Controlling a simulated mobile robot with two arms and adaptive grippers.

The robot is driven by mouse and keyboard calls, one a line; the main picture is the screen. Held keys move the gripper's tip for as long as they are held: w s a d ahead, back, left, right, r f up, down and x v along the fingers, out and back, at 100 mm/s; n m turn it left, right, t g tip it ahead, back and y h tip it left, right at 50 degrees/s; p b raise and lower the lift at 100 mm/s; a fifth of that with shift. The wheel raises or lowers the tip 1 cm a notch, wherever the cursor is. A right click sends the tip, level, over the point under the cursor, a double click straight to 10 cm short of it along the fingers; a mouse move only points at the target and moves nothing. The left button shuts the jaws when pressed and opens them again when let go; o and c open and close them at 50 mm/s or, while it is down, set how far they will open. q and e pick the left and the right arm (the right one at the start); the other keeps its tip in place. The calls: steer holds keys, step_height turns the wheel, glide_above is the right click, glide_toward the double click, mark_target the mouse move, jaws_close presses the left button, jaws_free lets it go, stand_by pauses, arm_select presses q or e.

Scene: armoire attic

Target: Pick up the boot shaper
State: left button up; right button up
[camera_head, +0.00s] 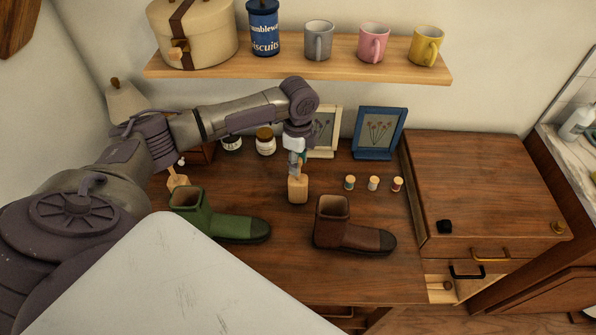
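A wooden boot shaper (298,189), a pale block, is upright at the middle of the dark wooden table top. My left gripper (296,160) points down directly over it, with its fingertips at the shaper's top. The fingers are too small to show whether they grip it. I cannot tell whether the shaper's base touches the table. A second, similar wooden shaper (177,181) with a thin stem and pale knob stands behind the green boot (225,222). A brown boot (350,232) stands in front and to the right of the first shaper. My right gripper is not in view.
Several thread spools (373,183) stand right of the shaper. Jars (265,142) and a blue picture frame (379,133) stand behind. A shelf (300,66) with mugs hangs above. A wooden box lid (480,180) is at right, with a partly open drawer (442,290) below.

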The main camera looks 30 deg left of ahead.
arm_select(q)
jaws_close()
steer(key=shift+r, duration=0.1)
